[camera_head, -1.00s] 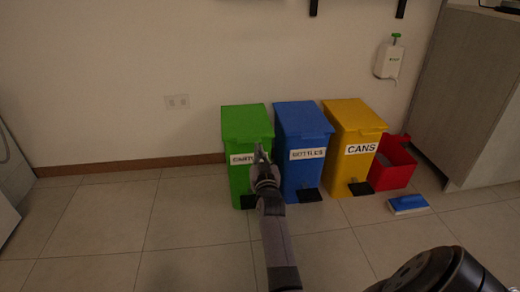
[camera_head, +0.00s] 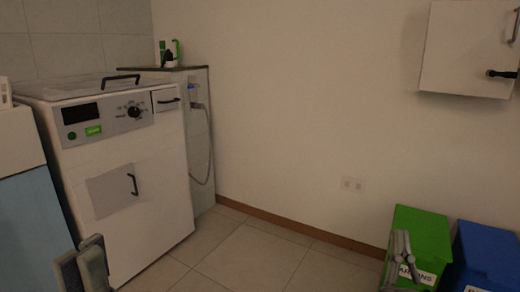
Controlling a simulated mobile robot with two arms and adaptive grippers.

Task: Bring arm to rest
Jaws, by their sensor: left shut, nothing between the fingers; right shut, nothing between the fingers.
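My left gripper (camera_head: 94,250) is at the bottom left, grey, pointing up, in front of the white washing machine (camera_head: 128,185) in the picture. Its fingers are together and hold nothing. My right gripper (camera_head: 401,245) is at the bottom right, in front of the green bin (camera_head: 424,233) in the picture. Its fingers are shut and empty, and it covers part of the bin's label. I cannot tell how far each gripper is from what is behind it. Most of both arms is below the picture's edge.
A blue bin (camera_head: 487,252) stands right of the green one, cut off by the edge. A narrow counter (camera_head: 196,135) with a hose stands beside the machine. A white wall cabinet (camera_head: 468,45) hangs at the upper right. The tiled floor (camera_head: 258,258) in the middle is clear.

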